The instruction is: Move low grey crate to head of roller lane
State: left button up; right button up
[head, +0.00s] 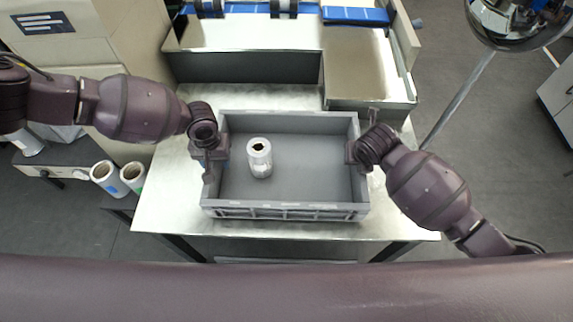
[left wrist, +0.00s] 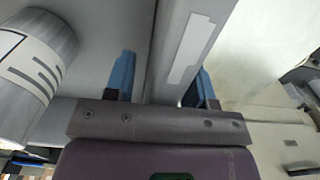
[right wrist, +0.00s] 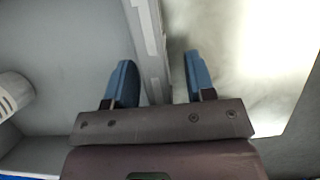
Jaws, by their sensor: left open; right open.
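The low grey crate (head: 310,190) stands on the pale metal table in the head view, with a white-grey roll (head: 260,158) upright inside it, left of centre. My left gripper (head: 212,165) is at the crate's left wall. In the left wrist view its blue fingers (left wrist: 162,82) are open, one on each side of the crate wall (left wrist: 185,40). My right gripper (head: 358,160) is at the crate's right wall. In the right wrist view its blue fingers (right wrist: 157,80) are open and straddle that wall (right wrist: 150,40), with gaps showing.
A machine with a flat metal bed (head: 250,36) and blue parts (head: 355,16) stands behind the table (head: 160,195). A slanted pole (head: 460,98) rises at right. Bare table surrounds the crate's left and front.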

pick_arm(q)
jog(key=shift+c, duration=0.2)
pick_arm(e)
jog(key=shift+c, duration=0.2)
pick_arm(q)
grip_shut()
pick_arm(e)
grip_shut()
pick_arm(q)
jog(key=shift+w+r, duration=0.1)
jog(key=shift+r, duration=0.05)
pick_arm(e)
jog(key=shift+w+r, duration=0.1)
